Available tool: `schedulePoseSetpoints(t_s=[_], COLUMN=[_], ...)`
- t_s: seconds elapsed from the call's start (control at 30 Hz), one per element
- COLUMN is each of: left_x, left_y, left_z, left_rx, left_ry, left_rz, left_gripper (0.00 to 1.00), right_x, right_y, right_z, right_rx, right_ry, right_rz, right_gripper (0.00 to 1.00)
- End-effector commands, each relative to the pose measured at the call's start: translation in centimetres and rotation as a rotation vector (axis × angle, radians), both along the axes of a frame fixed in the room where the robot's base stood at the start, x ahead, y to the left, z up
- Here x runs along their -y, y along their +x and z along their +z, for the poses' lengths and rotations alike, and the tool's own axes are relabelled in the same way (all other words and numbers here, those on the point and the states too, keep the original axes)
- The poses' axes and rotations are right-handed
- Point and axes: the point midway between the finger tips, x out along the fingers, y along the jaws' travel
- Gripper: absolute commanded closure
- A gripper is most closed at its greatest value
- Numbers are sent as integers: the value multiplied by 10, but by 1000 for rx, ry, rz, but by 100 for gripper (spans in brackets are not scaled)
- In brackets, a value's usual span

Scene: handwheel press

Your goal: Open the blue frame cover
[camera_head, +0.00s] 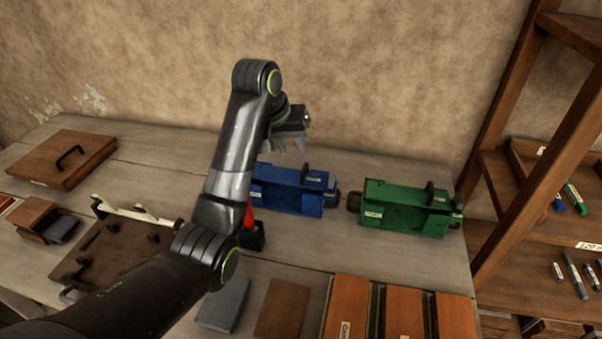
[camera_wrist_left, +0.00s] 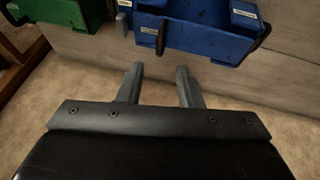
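The blue frame (camera_head: 290,190) stands on the workbench, left of a green frame, partly hidden behind my left arm in the head view. In the left wrist view the blue frame (camera_wrist_left: 195,28) is at the top, with a dark handle (camera_wrist_left: 257,40) on its right side. My left gripper (camera_wrist_left: 160,72) has its two fingers apart with nothing between them. The fingertips appear just short of the blue frame in that view. In the head view the left gripper (camera_head: 290,143) is above and behind the blue frame. My right gripper is in neither view.
The green frame (camera_head: 405,208) stands right of the blue one and also shows in the left wrist view (camera_wrist_left: 65,14). A red-handled thing (camera_head: 249,222) is close to my left arm. Wooden blocks (camera_head: 403,312) line the front. A shelf (camera_head: 530,150) rises at right; the wall is behind.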

Motion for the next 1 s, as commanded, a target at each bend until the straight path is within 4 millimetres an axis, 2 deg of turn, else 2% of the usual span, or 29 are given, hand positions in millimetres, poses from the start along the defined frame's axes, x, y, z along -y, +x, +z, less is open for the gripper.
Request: schedulePoseSetpoints(t_s=[0.2, 0.4, 0.6, 0.83, 1.0], left_x=[12, 18, 21, 21, 21], left_y=[15, 25, 28, 28, 28], left_z=[-42, -66, -76, -76, -76], left_rx=[-6, -3, 0, 0, 0], left_ry=[0, 1, 0, 0, 0], left_rz=[-1, -1, -1, -1, -1], left_gripper=[67, 67, 67, 67, 88], right_x=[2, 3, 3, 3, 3], right_y=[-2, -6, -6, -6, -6], right_z=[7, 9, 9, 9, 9], right_rx=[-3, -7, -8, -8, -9], right_ry=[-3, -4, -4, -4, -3], right_rz=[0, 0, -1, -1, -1], right_gripper=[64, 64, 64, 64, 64])
